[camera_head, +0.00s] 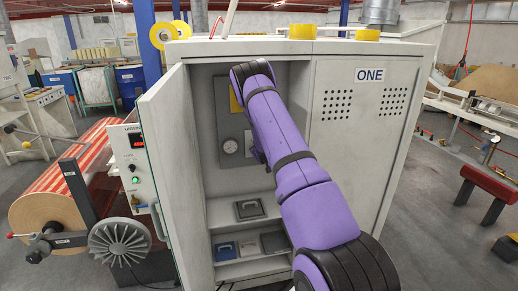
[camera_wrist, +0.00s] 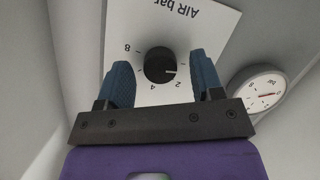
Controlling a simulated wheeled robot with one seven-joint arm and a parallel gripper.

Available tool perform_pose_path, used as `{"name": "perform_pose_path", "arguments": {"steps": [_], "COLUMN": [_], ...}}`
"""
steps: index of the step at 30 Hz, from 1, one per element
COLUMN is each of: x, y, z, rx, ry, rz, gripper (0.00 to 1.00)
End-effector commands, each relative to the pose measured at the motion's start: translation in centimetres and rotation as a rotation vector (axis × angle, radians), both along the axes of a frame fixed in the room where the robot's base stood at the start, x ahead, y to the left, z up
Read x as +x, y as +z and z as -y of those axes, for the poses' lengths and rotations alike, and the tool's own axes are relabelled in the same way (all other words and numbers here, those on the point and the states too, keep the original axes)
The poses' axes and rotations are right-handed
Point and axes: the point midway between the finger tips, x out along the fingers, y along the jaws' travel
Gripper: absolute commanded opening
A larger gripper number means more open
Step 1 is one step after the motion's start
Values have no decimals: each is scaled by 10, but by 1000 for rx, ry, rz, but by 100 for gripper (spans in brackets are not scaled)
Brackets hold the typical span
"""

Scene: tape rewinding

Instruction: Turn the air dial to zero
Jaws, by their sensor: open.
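The air dial is a round black knob (camera_wrist: 160,66) on a white plate (camera_wrist: 190,25) marked "AIR bar", upside down in the wrist view. The numbers 8, 4 and 2 show around it. Its white pointer mark faces right, a little above the 2; no zero is visible, and the right finger covers part of the plate there. My gripper (camera_wrist: 163,72) is open, its two blue fingers on either side of the knob with gaps between. In the head view my purple arm reaches into the open cabinet (camera_head: 175,150), and the dial and my fingers are hidden.
The cabinet's open door (camera_head: 170,125) and side walls bound the space. Boxes (camera_head: 249,209) stand on lower shelves. A striped roll (camera_head: 70,180) is outside left.

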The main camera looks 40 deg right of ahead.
Motion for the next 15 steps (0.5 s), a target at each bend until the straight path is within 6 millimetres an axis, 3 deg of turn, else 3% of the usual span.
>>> {"name": "perform_pose_path", "arguments": {"steps": [15], "x": [-64], "y": [25], "z": [-49], "rx": [1], "ry": [1], "rz": [-1], "gripper": [60]}}
